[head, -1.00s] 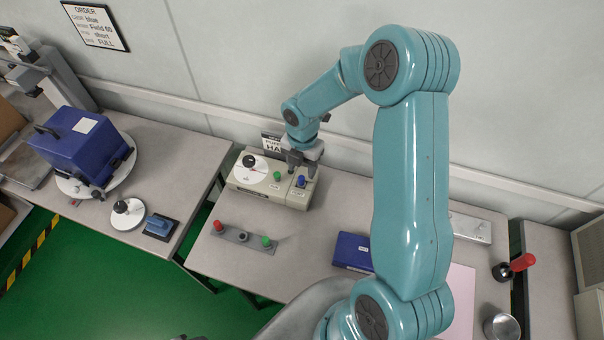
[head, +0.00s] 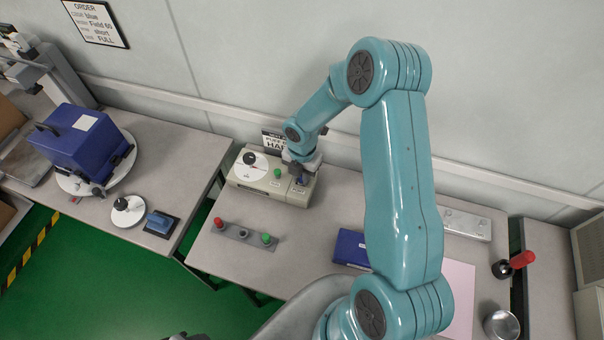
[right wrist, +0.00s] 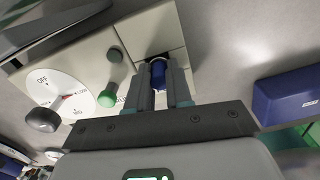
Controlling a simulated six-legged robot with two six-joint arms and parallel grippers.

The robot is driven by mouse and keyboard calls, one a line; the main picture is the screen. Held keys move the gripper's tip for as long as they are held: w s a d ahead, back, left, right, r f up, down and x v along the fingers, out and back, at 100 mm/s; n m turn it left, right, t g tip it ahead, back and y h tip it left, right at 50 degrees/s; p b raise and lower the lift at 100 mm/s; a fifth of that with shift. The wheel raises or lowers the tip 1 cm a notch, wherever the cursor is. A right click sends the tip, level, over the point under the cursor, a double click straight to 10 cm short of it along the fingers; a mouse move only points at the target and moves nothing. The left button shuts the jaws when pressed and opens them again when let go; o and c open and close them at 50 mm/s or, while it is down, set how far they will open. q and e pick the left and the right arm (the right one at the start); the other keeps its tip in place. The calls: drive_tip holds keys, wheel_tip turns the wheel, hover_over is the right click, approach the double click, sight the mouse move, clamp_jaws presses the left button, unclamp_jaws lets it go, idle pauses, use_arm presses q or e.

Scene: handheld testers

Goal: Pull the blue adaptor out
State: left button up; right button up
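The blue adaptor (head: 300,182) stands at the right end of a cream tester box (head: 268,192) on the table. In the right wrist view the blue adaptor (right wrist: 158,74) lies between the two fingers of my right gripper (right wrist: 160,85). The fingers flank it closely, but I cannot tell whether they press on it. In the head view my right gripper (head: 301,171) is down over the adaptor and partly hides it. My left gripper does not show clearly; only a small dark part is at the bottom edge.
The box has a white dial (head: 251,166) and a green knob (head: 277,173) left of the adaptor. A grey strip (head: 240,233) with coloured knobs lies in front. A dark blue case (head: 350,249) lies to the right.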

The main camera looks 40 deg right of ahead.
clamp_jaws()
drive_tip(key=shift+r, duration=0.15)
drive_tip(key=shift+r+p, duration=2.15)
drive_tip(key=shift+r, duration=0.25)
